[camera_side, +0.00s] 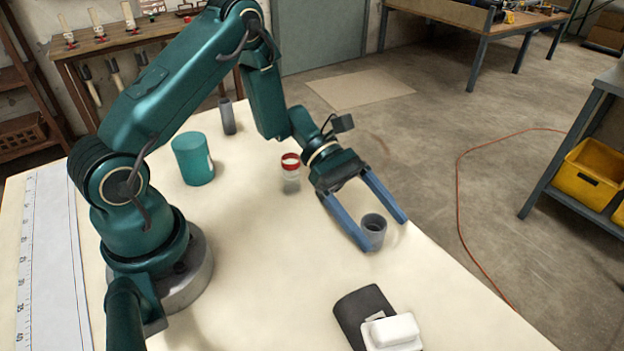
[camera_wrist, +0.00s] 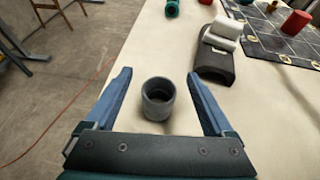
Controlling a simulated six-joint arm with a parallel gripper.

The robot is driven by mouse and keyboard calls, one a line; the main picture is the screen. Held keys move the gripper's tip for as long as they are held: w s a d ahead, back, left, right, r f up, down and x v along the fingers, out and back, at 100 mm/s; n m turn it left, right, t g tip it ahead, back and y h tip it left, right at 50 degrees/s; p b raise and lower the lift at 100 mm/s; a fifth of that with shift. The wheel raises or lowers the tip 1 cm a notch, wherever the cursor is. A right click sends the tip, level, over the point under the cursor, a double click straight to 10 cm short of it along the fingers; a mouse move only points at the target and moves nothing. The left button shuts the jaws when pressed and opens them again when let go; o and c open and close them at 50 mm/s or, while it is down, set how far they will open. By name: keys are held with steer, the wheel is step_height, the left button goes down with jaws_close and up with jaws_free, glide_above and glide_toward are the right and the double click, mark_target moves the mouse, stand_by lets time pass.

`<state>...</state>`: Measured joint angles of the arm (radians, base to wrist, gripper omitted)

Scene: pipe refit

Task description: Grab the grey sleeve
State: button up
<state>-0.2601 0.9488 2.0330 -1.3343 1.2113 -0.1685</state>
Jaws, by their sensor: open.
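The grey sleeve (camera_side: 373,231) is a short hollow cylinder standing upright on the cream table (camera_side: 265,270), near its right edge in the side view. In the wrist view the sleeve (camera_wrist: 158,99) sits between my two blue fingers, with its open top showing and a gap on each side. My gripper (camera_side: 387,232) is open and empty. Its fingers point down toward the table, one on either side of the sleeve, and do not appear to touch it. In the wrist view, my gripper (camera_wrist: 158,78) has its fingertips reaching a little past the sleeve.
A dark curved piece (camera_side: 361,312) and a white block (camera_side: 392,332) lie at the table's front. A red-topped jar (camera_side: 290,172), a teal cup (camera_side: 193,158) and a dark grey cylinder (camera_side: 227,116) stand behind. The wrist view shows a dark gridded mat (camera_wrist: 275,35). Table around the sleeve is clear.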

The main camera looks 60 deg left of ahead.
mark_target(381, 235)
steer(key=shift+d+f, duration=1.1)
steer(key=shift+f, duration=0.15)
steer(key=shift+w+d+f, duration=0.15)
steer(key=shift+d, duration=0.15)
jaws_close()
